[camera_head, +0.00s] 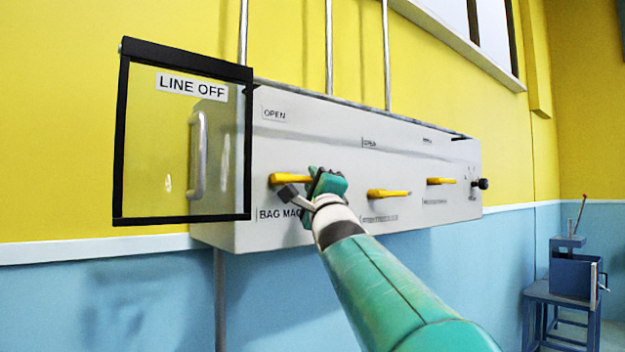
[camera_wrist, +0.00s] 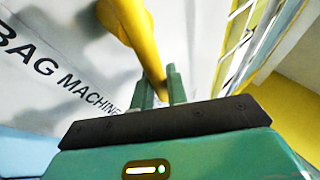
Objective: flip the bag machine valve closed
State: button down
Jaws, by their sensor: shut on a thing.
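The bag machine valve has a yellow lever handle (camera_head: 287,178), lying about level on the front of the grey panel (camera_head: 310,136). The black "BAG MACHINE" label is just below it, partly hidden by my arm; an "OPEN" label is above. My gripper (camera_head: 320,182) is at the handle's right part in the head view. In the wrist view the yellow handle (camera_wrist: 131,28) runs down between the two green fingers of my gripper (camera_wrist: 160,80), which are shut on it near its end.
Two more yellow handles (camera_head: 388,193) (camera_head: 440,181) and a black knob (camera_head: 482,184) are to the right. A black-framed clear door (camera_head: 248,145) marked "LINE OFF" stands out at the panel's left. A blue stand (camera_head: 565,295) is far right.

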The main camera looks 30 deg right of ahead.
jog(key=c, duration=1.4)
grip_release()
jog(key=v, duration=1.4)
jog(key=shift+w+a+f, duration=0.1)
